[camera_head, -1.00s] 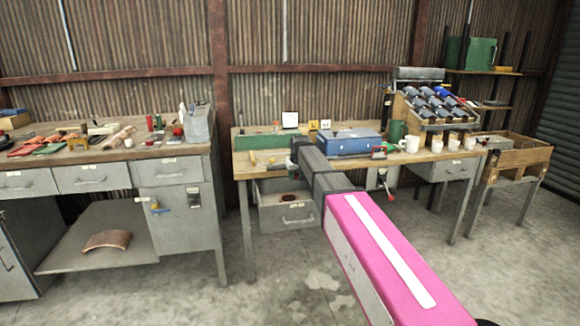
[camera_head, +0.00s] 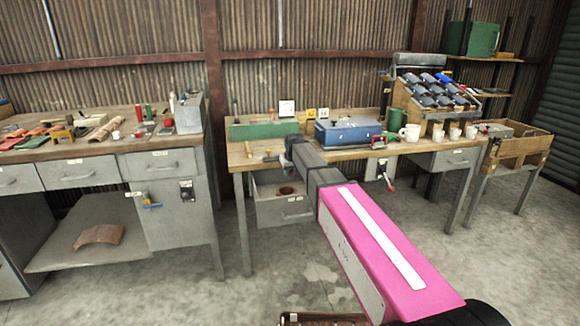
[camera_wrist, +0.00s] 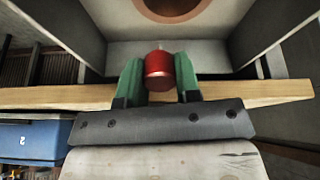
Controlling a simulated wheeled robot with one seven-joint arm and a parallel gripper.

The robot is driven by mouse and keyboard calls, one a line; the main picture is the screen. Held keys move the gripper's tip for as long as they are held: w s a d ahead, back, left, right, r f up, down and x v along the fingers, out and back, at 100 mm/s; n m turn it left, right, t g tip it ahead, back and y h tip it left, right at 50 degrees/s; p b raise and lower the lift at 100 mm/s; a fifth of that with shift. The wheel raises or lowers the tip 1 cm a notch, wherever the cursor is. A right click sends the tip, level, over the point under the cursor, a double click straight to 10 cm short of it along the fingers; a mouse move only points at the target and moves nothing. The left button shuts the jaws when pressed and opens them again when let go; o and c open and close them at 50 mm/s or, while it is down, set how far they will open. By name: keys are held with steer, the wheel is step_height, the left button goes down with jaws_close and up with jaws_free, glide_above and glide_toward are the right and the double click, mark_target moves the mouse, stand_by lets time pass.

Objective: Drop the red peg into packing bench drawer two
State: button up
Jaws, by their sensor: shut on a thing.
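The red peg (camera_wrist: 158,72) shows in the wrist view, between the green fingers of my gripper (camera_wrist: 159,64), which is shut on it. Beyond the peg is the inside of an open grey drawer (camera_wrist: 165,52) with a round brown thing at its bottom. The head view shows an open grey drawer (camera_head: 285,211) under the left part of the packing bench (camera_head: 350,152); its label is too small to read.
The bench's wooden edge (camera_wrist: 60,97) lies close to my gripper in the wrist view. A blue box (camera_head: 348,132) and white mugs (camera_head: 410,132) stand on the bench. A red-handled fitting (camera_head: 386,174) hangs below its front. A cluttered workbench (camera_head: 75,150) stands left; the floor between is clear.

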steer(key=shift+f, duration=0.5)
steer(key=o, duration=0.9)
steer(key=shift+o, duration=0.2)
steer(key=v, duration=1.1)
